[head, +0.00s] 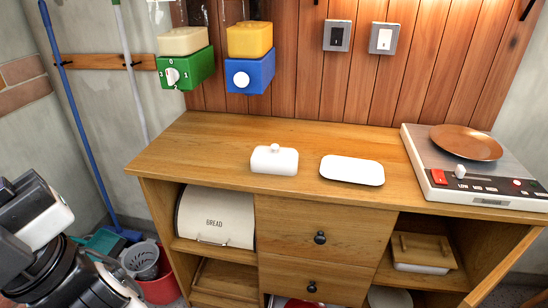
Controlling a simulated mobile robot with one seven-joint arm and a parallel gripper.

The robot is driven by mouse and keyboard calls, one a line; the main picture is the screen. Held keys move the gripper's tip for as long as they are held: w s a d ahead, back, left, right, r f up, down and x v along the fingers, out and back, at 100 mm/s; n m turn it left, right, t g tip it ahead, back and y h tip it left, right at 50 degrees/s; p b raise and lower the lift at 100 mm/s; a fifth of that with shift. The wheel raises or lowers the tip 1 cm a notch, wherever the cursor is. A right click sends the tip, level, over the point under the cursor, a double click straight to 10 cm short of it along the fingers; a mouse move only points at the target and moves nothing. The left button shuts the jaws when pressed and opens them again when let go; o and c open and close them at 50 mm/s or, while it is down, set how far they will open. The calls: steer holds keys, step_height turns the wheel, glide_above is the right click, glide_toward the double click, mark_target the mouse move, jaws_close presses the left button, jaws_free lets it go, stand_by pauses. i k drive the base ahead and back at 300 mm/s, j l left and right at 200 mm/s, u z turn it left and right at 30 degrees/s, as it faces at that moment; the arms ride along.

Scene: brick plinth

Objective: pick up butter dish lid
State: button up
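The butter dish lid (274,161) is a white rounded box shape with a small knob on top. It sits upright on the wooden counter, left of centre. A white shallow butter dish base (352,170) lies on the counter just to its right, apart from it. Part of my arm shows at the lower left, well away from the lid and in front of the cabinet's left side. My gripper's fingers are not visible in this view.
The wooden counter (215,146) has free room around the lid. A hot plate (480,185) with a brown plate (466,142) stands at the right end. Green (187,70) and blue (250,72) dispensers hang above the counter's back left. A bread bin (216,218) is below.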

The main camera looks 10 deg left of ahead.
mark_target(274, 159)
steer(key=i+j, duration=0.2)
steer(key=j, duration=0.15)
steer(key=i+j+z, duration=0.1)
steer(key=i+j, duration=0.25)
steer(key=i, duration=0.4)
